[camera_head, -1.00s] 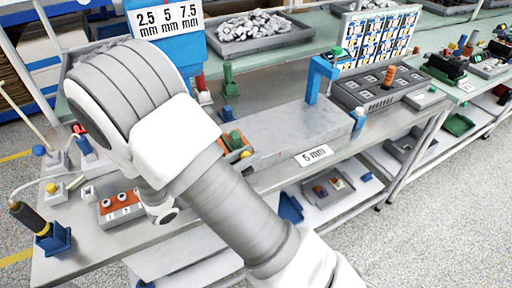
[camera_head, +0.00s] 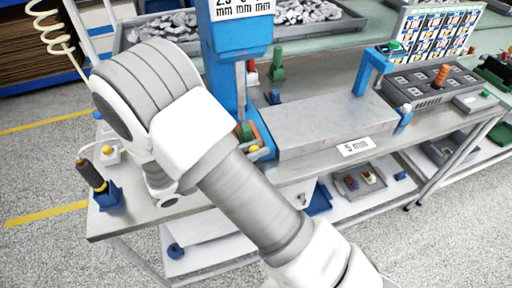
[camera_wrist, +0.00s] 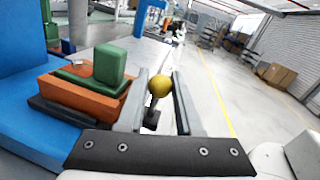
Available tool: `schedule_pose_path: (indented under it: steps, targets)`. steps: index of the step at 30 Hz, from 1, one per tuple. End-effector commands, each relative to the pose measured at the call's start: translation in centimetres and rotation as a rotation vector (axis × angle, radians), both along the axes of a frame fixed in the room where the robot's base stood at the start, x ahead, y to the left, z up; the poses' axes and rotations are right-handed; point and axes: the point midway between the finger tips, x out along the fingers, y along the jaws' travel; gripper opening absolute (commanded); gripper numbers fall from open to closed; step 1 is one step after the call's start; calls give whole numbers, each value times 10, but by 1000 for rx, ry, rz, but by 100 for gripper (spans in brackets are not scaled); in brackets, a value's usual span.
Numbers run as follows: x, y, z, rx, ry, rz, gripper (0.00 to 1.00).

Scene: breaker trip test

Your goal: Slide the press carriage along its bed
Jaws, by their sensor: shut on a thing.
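The press carriage is an orange block (camera_wrist: 85,88) with a green block (camera_wrist: 110,64) on top, at the left of the wrist view. In the head view its orange edge (camera_head: 263,136) and green block (camera_head: 245,131) show at the left end of a long grey block (camera_head: 330,115) labelled 5 mm. A yellow ball knob (camera_wrist: 159,86) on a dark stem stands beside the carriage; it also shows in the head view (camera_head: 254,148). My gripper (camera_wrist: 160,98) is shut on the knob, one finger on each side. In the head view my arm hides the gripper.
The blue press column (camera_head: 238,80) rises behind the carriage. A blue arch (camera_head: 370,70) stands at the grey block's far end. A screwdriver in a blue holder (camera_head: 108,196) stands at the table's front left.

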Motion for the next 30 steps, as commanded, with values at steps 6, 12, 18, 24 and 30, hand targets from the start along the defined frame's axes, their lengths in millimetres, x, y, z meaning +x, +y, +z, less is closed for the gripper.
schedule_pose_path:
  steps: [6,12,18,24,30]
  targets:
    - [-1,5,-1,7,4,11,38]
    - [-1,4,-1,5,3,9,64]
    - [-1,3,0,4,2,7,64]
    - [-6,15,-1,5,1,10,64]
    - [-25,54,-1,6,2,13,64]
